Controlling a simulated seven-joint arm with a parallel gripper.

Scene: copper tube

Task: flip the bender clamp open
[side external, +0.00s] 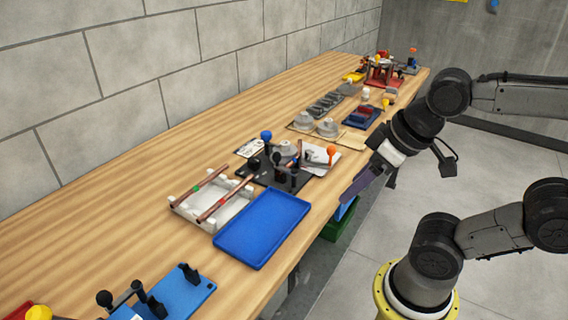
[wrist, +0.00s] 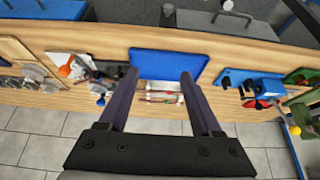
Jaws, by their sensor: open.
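The tube bender (side external: 283,176) sits on the bench with a black base, dark upright parts, a blue-knobbed lever and an orange-knobbed lever. In the wrist view the bender (wrist: 102,76) is left of my fingers. Its clamp is too small to tell apart or judge open or shut. A copper tube (side external: 222,203) rests on a white rack (side external: 183,207) and reaches toward the bender; a second tube piece lies beside it. My gripper (side external: 350,192) is open and empty, off the bench's front edge, to the right of the bender and apart from it.
A blue tray (side external: 262,228) lies near the front edge beside the rack. A blue fixture (side external: 186,291) stands at the near end. Grey round parts (side external: 328,127) and other fixtures fill the far bench. A green bin (side external: 338,222) is below the edge. A block wall backs the bench.

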